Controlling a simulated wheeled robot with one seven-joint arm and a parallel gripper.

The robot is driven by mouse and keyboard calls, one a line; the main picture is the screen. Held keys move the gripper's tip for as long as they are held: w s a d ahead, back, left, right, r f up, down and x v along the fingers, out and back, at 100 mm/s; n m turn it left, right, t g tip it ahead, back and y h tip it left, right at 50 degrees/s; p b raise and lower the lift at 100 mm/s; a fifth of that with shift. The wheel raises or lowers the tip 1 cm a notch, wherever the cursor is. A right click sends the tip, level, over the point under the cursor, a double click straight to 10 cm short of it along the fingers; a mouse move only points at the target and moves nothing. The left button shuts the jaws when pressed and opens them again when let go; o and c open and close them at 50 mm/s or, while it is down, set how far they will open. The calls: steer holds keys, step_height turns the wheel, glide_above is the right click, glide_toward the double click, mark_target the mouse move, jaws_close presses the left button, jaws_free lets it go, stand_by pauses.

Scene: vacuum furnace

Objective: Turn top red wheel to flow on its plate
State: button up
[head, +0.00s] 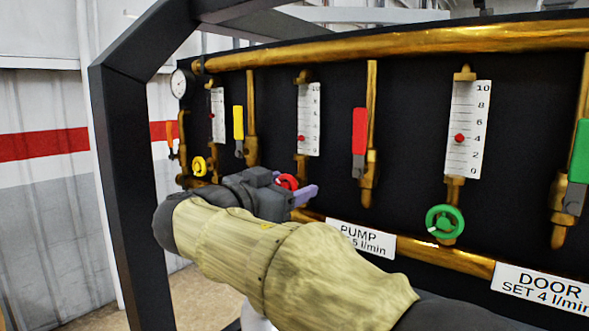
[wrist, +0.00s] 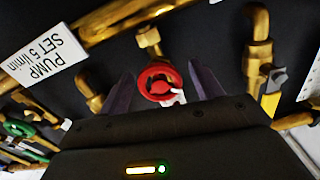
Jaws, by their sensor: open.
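The red wheel (head: 288,181) sits low on the brass pipe under the middle flow gauge (head: 309,118), partly hidden by my gripper (head: 297,186) in the head view. The gauge's red ball (head: 301,138) is low on the scale, around 2. The plate (head: 361,239) below reads PUMP, 5 l/min; in the wrist view the plate (wrist: 45,55) reads PUMP SET 5 l/min. In the wrist view my gripper (wrist: 163,82) is open, with one finger on each side of the red wheel (wrist: 157,80). I cannot tell whether either finger touches it.
A red lever (head: 359,131) and a yellow lever (head: 238,122) flank the middle gauge. A green wheel (head: 445,222) is at the right and a yellow wheel (head: 199,166) at the left. A brass pipe (head: 440,256) runs below; a dark frame post (head: 125,190) stands left.

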steer(key=shift+p+x, duration=0.4)
steer(key=shift+x, duration=0.8)
steer(key=c, duration=1)
steer(key=shift+a, duration=0.1)
